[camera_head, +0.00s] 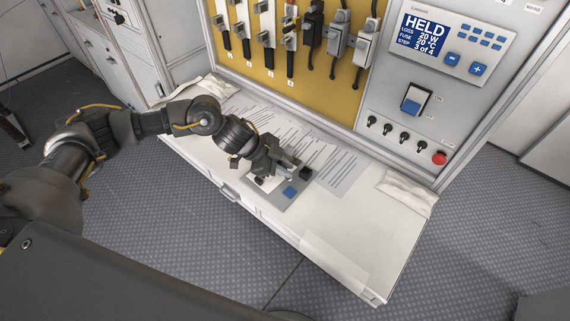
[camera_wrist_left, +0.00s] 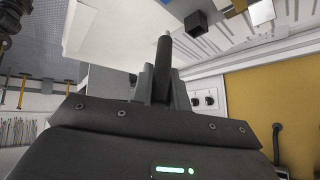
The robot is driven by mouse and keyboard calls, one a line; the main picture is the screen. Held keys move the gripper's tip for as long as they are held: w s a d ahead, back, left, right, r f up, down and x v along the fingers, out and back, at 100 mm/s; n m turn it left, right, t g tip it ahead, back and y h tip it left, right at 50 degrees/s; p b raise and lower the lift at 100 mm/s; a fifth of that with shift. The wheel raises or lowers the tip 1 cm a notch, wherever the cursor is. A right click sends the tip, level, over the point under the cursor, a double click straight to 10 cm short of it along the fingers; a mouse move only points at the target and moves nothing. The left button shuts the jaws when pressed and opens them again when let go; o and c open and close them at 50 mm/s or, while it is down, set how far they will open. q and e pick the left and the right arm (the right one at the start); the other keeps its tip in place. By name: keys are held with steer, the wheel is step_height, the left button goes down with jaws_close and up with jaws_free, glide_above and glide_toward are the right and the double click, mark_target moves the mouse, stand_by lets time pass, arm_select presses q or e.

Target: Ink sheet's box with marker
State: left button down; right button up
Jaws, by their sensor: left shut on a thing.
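My left gripper (camera_head: 278,172) is over the white bench top, shut on a dark, slim marker. In the left wrist view the gripper (camera_wrist_left: 162,88) shows the marker (camera_wrist_left: 163,52) standing out between its fingers, with a paler grey end. Printed sheets (camera_head: 343,168) lie on the bench behind and to the right of the gripper. I cannot make out a box on any sheet. Whether the marker touches paper is hidden in the head view. My right gripper is not in view.
A grey plate (camera_head: 303,186) with a blue square (camera_head: 290,192) lies right by the gripper. Behind stands a yellow panel (camera_head: 345,98) with fuses and switches, beside a display (camera_head: 424,37) reading HELD. The bench's front right is mostly clear.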

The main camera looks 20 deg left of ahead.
arm_select(q)
steer(key=shift+w+f, duration=0.15)
steer(key=shift+f, duration=0.1)
step_height(320, 180, down, 6)
steer(key=b, duration=0.6)
steer(key=shift+b, duration=0.4)
steer(key=shift+f, duration=0.5)
stand_by(0.7)
steer(key=shift+f, duration=0.15)
stand_by(1.7)
step_height(320, 180, up, 7)
steer(key=p, duration=0.7)
steer(key=shift+p, duration=0.35)
stand_by(0.4)
